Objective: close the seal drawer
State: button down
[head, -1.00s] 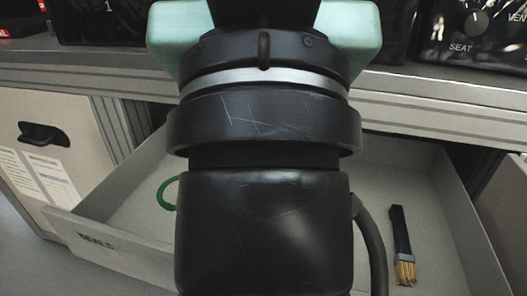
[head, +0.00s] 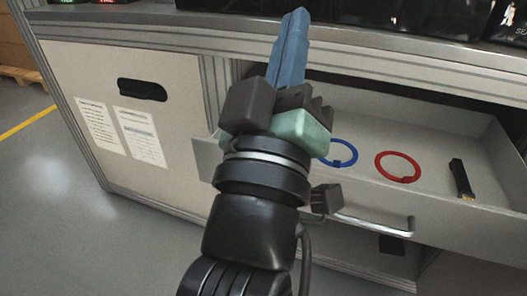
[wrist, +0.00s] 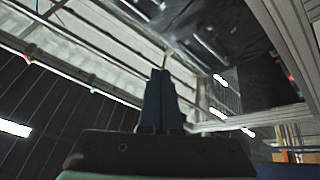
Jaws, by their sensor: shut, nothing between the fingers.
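The seal drawer (head: 440,222) stands pulled out below the worktop in the head view, with a metal bar handle (head: 365,226) on its front. My gripper (head: 296,14) is shut and empty. Its blue fingers point up, in front of the worktop edge and above the drawer's left part. My arm hides the drawer front's left portion. In the wrist view the shut fingers (wrist: 160,75) point toward the ceiling, and the drawer is not in view.
A beige cabinet panel (head: 70,75) with a black recessed pull (head: 142,90) and paper labels stands left of the drawer. The worktop edge (head: 400,62) runs above the drawer, with dark boxes on it. Open floor (head: 60,200) lies at the left.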

notch_tip(320, 180, down, 18)
jog(key=a+n+g+h+p, duration=0.1)
jog(key=n+g+h+p, duration=0.3)
jog(key=n, duration=0.9)
jog(key=s+a+f+n+g+y+p, duration=0.25)
jog(key=s+f+n, duration=0.75)
jog(key=n, duration=0.5)
jog(key=b+x, duration=0.1)
jog(key=x, duration=1.4)
jog(key=shift+w+a+f, duration=0.15)
jog(key=shift+a+f, duration=0.15)
jog(key=shift+f, duration=0.05)
jog(key=shift+t, duration=0.25)
